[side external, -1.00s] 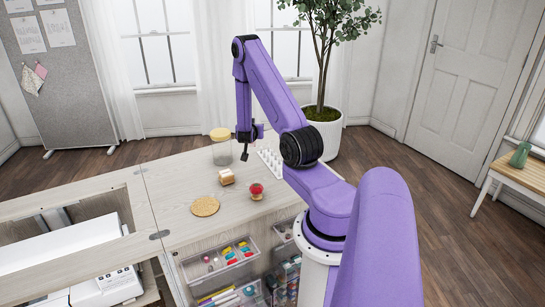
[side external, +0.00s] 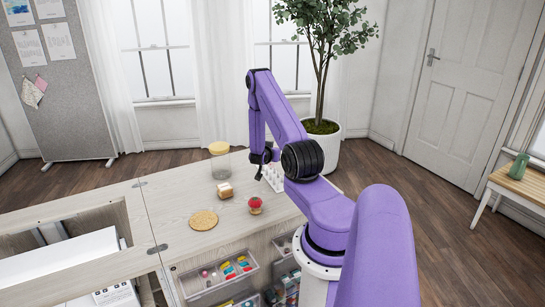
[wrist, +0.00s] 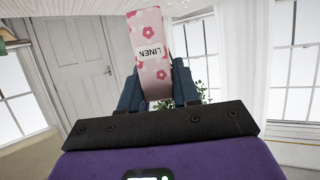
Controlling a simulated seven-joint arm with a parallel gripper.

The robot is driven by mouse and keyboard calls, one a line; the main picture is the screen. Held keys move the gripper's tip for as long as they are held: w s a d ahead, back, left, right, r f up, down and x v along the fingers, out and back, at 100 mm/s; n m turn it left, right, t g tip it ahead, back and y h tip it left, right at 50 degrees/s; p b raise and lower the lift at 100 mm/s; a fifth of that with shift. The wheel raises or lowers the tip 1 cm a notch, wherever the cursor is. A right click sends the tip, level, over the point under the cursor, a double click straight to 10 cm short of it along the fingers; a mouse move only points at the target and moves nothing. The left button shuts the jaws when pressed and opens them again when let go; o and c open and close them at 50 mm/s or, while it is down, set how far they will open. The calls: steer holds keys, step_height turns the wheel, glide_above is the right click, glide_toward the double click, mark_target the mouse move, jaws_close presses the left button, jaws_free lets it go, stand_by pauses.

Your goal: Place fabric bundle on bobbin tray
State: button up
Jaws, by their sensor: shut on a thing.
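A pink fabric bundle (wrist: 152,30) with a floral print and a "LINEN" label is held between the fingers of my gripper (wrist: 156,80) in the wrist view. The gripper is shut on it. In the side external view my gripper (side external: 262,165) is small and dark, close to the left end of the bobbin tray, and the bundle cannot be made out there. The bobbin tray (side external: 271,178) is white with upright pegs and lies on the cabinet top. My arm hides part of it. I cannot tell the gap between the bundle and the tray.
On the cabinet top (side external: 180,190) stand a jar with a yellow lid (side external: 219,163), a small cream-and-tan block (side external: 225,191), a red-topped pincushion (side external: 255,205) and a round cork mat (side external: 203,219). Clear drawers (side external: 215,280) are below. A potted plant (side external: 322,145) stands behind.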

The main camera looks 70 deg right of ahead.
steer(key=shift+f, duration=0.9)
steer(key=shift+f, duration=0.25)
steer(key=o, duration=1)
steer(key=shift+r, duration=0.1)
